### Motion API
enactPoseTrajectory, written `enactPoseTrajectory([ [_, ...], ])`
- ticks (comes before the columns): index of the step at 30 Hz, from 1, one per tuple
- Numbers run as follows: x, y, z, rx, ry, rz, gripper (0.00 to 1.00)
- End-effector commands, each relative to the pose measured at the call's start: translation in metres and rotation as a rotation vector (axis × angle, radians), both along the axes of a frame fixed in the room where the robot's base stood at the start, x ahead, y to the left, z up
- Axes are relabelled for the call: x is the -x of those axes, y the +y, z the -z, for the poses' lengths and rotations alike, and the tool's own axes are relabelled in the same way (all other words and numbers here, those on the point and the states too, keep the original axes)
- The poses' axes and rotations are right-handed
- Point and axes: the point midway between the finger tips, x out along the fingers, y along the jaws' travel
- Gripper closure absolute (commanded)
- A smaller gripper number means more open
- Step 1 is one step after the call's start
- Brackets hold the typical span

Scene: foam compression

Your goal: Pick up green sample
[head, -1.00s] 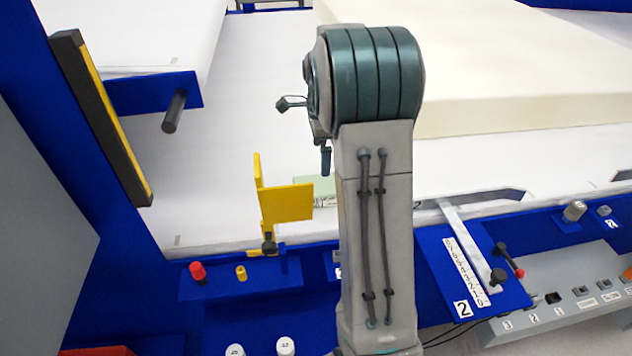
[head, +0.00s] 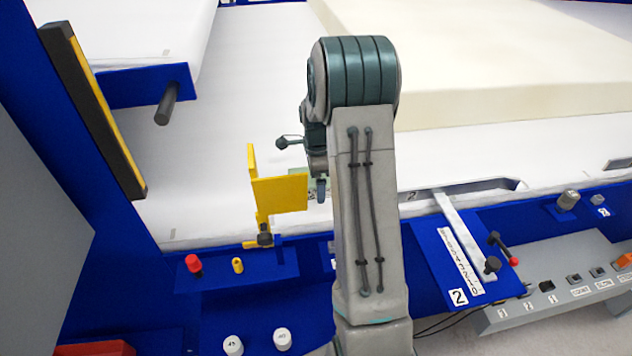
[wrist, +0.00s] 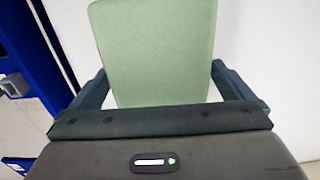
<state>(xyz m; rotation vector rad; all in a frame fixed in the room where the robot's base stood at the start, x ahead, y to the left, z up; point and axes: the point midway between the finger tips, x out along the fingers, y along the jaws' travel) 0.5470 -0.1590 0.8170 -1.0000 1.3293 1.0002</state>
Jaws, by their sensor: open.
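The green sample (wrist: 152,50) is a pale green flat block on the white surface. In the wrist view it lies between and ahead of the two fingers of my gripper (wrist: 160,85), which are wide apart with a finger on each side of it. I cannot tell whether the fingers touch it. In the head view only a small green patch of the sample (head: 296,178) shows behind the yellow bracket; my arm and the bracket hide the rest. One dark finger of my gripper (head: 321,188) shows beside the bracket.
A yellow bracket (head: 280,194) stands on the blue front edge, close left of my gripper. A large cream foam block (head: 480,70) lies behind on the white bed (head: 215,120). A blue panel with a scale (head: 462,262) and a control box (head: 560,285) are at right.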

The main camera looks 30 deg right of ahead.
Motion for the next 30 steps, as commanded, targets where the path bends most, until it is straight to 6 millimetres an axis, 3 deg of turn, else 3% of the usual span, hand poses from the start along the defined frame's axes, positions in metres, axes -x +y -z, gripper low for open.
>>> enactPoseTrajectory([
  [5,0.000,0.000,0.000,0.000,0.000,0.000,0.00],
  [9,0.000,0.000,0.000,0.000,0.000,0.000,0.36],
  [10,0.000,0.000,0.000,0.000,0.000,0.000,0.40],
  [23,-0.001,0.000,-0.008,0.001,-0.003,-0.001,0.41],
  [30,0.000,0.000,-0.046,0.001,-0.005,0.000,0.41],
])
